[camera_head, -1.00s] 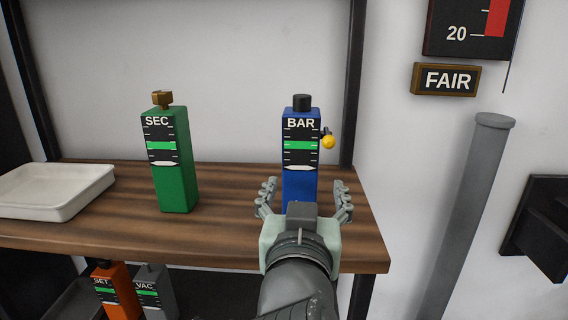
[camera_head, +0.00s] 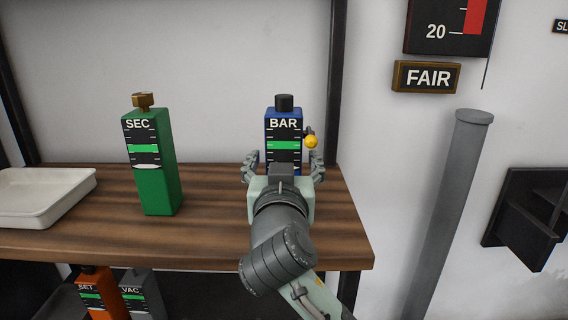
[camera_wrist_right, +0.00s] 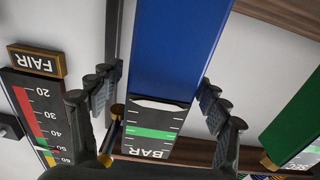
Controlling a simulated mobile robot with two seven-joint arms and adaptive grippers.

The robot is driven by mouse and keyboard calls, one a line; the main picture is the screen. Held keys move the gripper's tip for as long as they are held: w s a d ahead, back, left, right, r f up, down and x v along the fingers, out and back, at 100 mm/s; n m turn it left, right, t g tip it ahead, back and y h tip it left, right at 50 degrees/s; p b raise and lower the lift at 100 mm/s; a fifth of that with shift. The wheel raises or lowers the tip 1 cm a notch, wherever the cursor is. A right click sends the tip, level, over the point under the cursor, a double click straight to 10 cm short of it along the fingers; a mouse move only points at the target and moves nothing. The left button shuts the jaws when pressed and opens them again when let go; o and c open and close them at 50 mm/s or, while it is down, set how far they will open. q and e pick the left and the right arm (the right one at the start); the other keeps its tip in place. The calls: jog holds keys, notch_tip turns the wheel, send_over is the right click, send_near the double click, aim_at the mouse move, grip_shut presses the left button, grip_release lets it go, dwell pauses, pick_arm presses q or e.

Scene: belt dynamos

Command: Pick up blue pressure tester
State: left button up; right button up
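The blue pressure tester (camera_head: 284,134), marked BAR, stands upright on the wooden shelf, with a black cap and a small yellow knob on its right side. My right gripper (camera_head: 284,163) is in front of it, with its open fingers on either side of the body. The gripper hides the tester's lower part in the head view. In the right wrist view, the blue body (camera_wrist_right: 180,50) appears upside down between the spread fingers of the right gripper (camera_wrist_right: 158,88), with gaps visible beside it. My left gripper is not in view.
A green tester (camera_head: 153,185) marked SEC stands to the left on the shelf (camera_head: 215,225). A white tray (camera_head: 40,200) is at the far left. Orange (camera_head: 92,290) and grey (camera_head: 143,293) testers are below. A grey post (camera_head: 450,200) stands to the right.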

aim_at(284, 147)
grip_shut()
jog(key=shift+r, duration=0.5)
notch_tip(284, 147, up, 4)
jog(key=shift+r+p, duration=0.2)
jog(key=shift+p, duration=0.25)
notch_tip(284, 147, up, 4)
jog(key=shift+f, duration=0.1)
jog(key=shift+r, duration=0.5)
jog(key=shift+f, duration=0.35)
jog(key=shift+f+b, duration=0.85)
jog(key=shift+f, duration=0.4)
jog(key=shift+f+b, duration=0.4)
jog(key=shift+f, duration=0.15)
jog(key=shift+f+b, duration=0.5)
jog(key=shift+f, duration=0.3)
jog(key=shift+f+b, duration=0.3)
jog(key=shift+f, duration=0.45)
jog(key=shift+f+b, duration=0.4)
jog(key=shift+b, duration=0.15)
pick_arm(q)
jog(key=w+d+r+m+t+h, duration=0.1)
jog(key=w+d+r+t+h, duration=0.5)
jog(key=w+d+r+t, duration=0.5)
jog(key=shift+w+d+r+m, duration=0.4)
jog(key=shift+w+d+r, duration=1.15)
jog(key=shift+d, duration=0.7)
pick_arm(e)
jog(key=shift+f, duration=0.3)
